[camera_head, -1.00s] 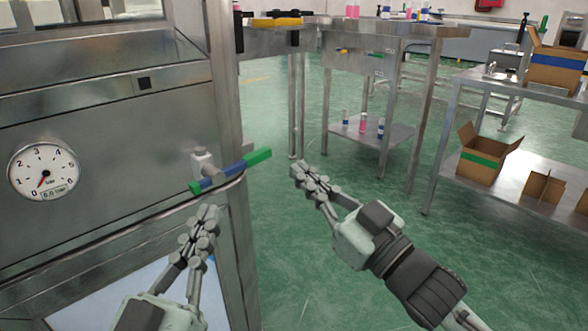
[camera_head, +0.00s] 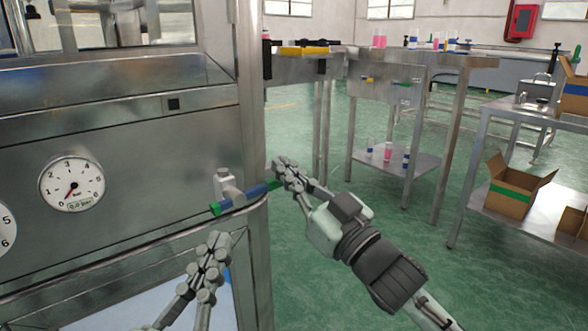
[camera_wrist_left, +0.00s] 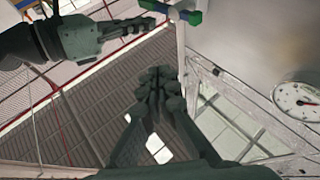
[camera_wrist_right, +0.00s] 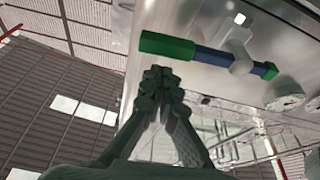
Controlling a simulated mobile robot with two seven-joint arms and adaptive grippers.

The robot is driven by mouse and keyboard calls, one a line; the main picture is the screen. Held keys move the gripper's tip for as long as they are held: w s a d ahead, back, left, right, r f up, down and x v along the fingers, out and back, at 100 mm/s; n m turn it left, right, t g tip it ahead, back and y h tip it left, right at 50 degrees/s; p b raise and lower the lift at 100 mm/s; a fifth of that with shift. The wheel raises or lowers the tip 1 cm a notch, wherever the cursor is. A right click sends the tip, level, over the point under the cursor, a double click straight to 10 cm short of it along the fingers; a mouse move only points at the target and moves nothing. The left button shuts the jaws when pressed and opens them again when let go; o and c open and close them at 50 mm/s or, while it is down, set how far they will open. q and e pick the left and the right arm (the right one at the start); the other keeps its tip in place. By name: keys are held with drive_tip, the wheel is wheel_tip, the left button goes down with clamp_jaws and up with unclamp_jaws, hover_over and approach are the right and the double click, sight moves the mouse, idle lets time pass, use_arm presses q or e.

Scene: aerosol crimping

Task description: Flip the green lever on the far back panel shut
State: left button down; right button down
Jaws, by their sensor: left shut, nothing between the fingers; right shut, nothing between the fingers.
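A lever (camera_head: 240,199) with a blue middle and green ends sticks out sideways from a grey valve body on the steel machine's front panel. Its left green end is in plain view; its right end is partly behind my right gripper (camera_head: 284,170), which is shut and empty beside that end. In the right wrist view the long green end (camera_wrist_right: 168,45) lies just above my fingertips (camera_wrist_right: 162,78); contact is unclear. The lever also shows at the top of the left wrist view (camera_wrist_left: 186,15). My left gripper (camera_head: 213,245) is shut and empty, below the lever.
A pressure gauge (camera_head: 72,184) sits on the panel left of the lever. The machine's steel corner post (camera_head: 254,110) stands behind the lever. Steel tables with small bottles (camera_head: 388,155) are at the back, and open cardboard boxes (camera_head: 512,197) at the right. Green floor is clear between.

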drive_tip(key=shift+f, duration=0.75)
drive_tip(key=shift+f, duration=0.1)
